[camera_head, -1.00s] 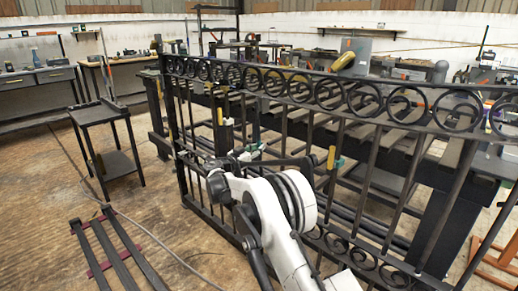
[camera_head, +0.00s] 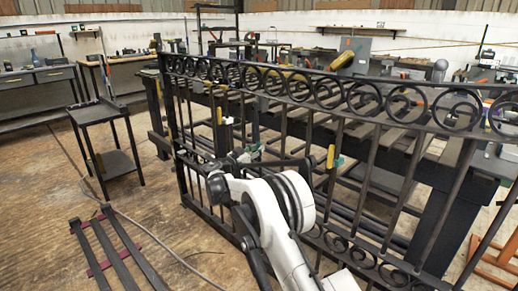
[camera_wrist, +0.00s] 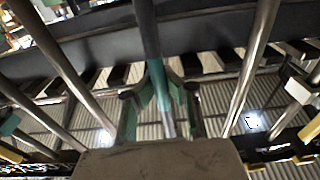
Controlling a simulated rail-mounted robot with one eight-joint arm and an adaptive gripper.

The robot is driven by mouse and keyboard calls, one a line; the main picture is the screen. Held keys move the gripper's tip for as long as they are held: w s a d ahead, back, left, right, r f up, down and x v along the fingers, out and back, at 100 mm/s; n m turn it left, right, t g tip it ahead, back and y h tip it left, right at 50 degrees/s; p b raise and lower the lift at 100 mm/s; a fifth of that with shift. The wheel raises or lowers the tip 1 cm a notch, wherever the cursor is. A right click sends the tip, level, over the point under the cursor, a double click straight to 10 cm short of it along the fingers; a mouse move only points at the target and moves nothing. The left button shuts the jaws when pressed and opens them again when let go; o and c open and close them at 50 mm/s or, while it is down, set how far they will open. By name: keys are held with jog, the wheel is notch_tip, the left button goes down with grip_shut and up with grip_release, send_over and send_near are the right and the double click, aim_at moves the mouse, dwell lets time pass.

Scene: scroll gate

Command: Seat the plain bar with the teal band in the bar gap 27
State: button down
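The plain bar with the teal band (camera_wrist: 147,28) runs from the top centre of the wrist view down between the fingers of my gripper (camera_wrist: 159,88). The fingers close in on the bar from both sides, and its bare lower end shows pale below the teal. In the head view my gripper (camera_head: 244,154) is at the scroll gate (camera_head: 290,78), mostly hidden by the wrist and bars. The gate stands upright, with rings along its top rail and bars below. No gap number is readable. Whether the bar touches a rail cannot be told.
Neighbouring gate bars (camera_wrist: 252,65) stand close on both sides of my gripper. Yellow and teal pieces (camera_head: 331,158) sit on the gate. A dark workbench (camera_head: 440,205) is behind it.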

jog(key=shift+f, duration=0.55)
dwell(0.6)
jog(key=shift+w+d+g, duration=0.3)
jog(key=shift+w+d, duration=0.45)
dwell(1.2)
jog(key=c, duration=1.8)
grip_release()
jog(key=shift+f, duration=0.1)
jog(key=shift+c, duration=0.2)
jog(key=shift+a, duration=0.1)
jog(key=v, duration=1.1)
jog(key=shift+s+a+r, duration=0.2)
jog(key=shift+s, duration=0.2)
